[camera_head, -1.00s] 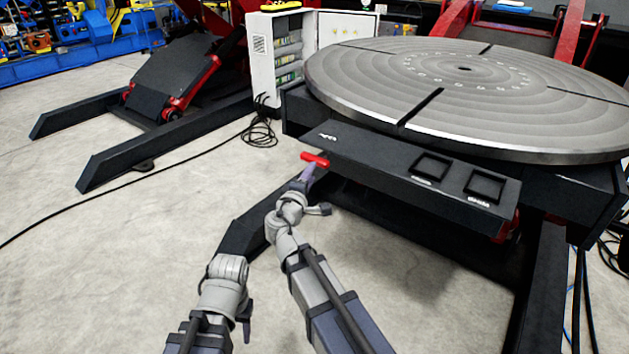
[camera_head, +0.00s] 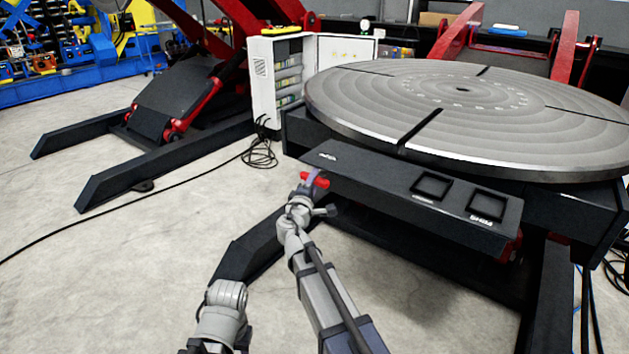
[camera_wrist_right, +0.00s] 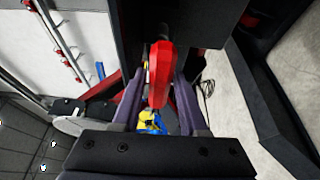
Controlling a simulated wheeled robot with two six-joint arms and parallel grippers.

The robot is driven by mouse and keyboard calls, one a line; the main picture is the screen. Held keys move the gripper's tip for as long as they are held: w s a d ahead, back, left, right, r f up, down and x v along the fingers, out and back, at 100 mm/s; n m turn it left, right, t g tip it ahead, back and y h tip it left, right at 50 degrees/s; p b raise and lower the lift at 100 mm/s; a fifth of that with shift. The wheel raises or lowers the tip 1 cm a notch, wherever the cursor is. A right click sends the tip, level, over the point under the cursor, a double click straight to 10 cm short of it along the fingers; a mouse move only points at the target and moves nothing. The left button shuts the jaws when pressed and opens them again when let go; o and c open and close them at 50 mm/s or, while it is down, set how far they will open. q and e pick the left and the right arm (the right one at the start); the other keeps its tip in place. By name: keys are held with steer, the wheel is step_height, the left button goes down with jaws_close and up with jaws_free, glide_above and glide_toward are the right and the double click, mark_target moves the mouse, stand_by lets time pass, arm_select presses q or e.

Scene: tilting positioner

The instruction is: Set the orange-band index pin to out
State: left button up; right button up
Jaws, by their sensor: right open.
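A red pin handle (camera_head: 318,180) sticks out at the left end of the dark shelf below the round table. In the right wrist view the red handle (camera_wrist_right: 160,72) lies between the two fingers of my right gripper (camera_wrist_right: 160,88), which are open with a finger on each side. In the head view my right gripper (camera_head: 308,178) is at the handle and partly overlaps it. I cannot make out an orange band or the pin shaft. Of my left arm only grey links show at the bottom; its gripper is not in view.
The dark shelf (camera_head: 380,184) has two square recesses (camera_head: 432,187) on top. The round grooved table (camera_head: 350,95) overhangs behind it. A dark floor leg (camera_head: 250,245) runs below my right arm. A cable lies on open floor to the left.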

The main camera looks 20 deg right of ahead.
steer(key=shift+w+d, duration=0.25)
steer(key=shift+w, duration=0.05)
steer(key=shift+c, duration=0.2)
jaws_close()
steer(key=shift+s+a, duration=0.1)
stand_by(1.0)
